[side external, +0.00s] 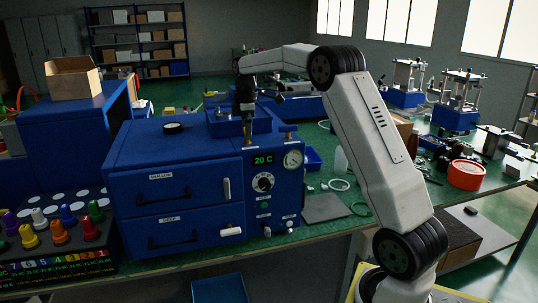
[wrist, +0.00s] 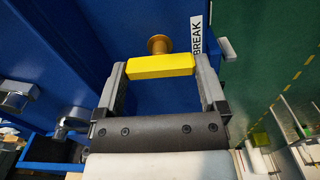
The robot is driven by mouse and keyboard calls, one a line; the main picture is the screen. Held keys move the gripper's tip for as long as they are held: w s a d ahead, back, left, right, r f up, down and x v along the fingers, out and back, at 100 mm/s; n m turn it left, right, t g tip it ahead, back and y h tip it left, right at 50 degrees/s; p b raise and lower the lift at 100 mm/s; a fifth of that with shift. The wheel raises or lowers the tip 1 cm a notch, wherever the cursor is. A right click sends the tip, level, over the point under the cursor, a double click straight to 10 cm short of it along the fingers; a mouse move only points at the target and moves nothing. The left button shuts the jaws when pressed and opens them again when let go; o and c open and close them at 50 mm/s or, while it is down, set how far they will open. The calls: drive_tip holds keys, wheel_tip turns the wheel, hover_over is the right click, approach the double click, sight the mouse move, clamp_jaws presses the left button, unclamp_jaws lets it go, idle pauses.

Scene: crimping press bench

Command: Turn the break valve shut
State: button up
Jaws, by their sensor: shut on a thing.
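The break valve shows in the wrist view as a yellow bar handle (wrist: 160,66) on a round brass stem (wrist: 159,44), beside a white label reading BREAK (wrist: 196,36). My gripper (wrist: 162,72) is shut on the yellow handle, one grey finger at each end of it. The handle lies nearly crosswise in the picture, slightly tilted. In the side view my gripper (side external: 246,118) points down at the top front of the blue cabinet (side external: 180,152). The handle is too small and dark to make out there.
A shallow blue tray (side external: 222,128) stands on the cabinet close to my gripper. Another brass fitting (side external: 288,136) rises above the round gauge (side external: 293,159). Coloured knobs (side external: 68,215) stand in a rack at left.

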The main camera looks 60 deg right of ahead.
drive_tip(key=m, duration=0.3)
drive_tip(key=shift+m, duration=0.4)
drive_tip(key=m, duration=1.3)
idle(0.3)
drive_tip(key=o, duration=0.9)
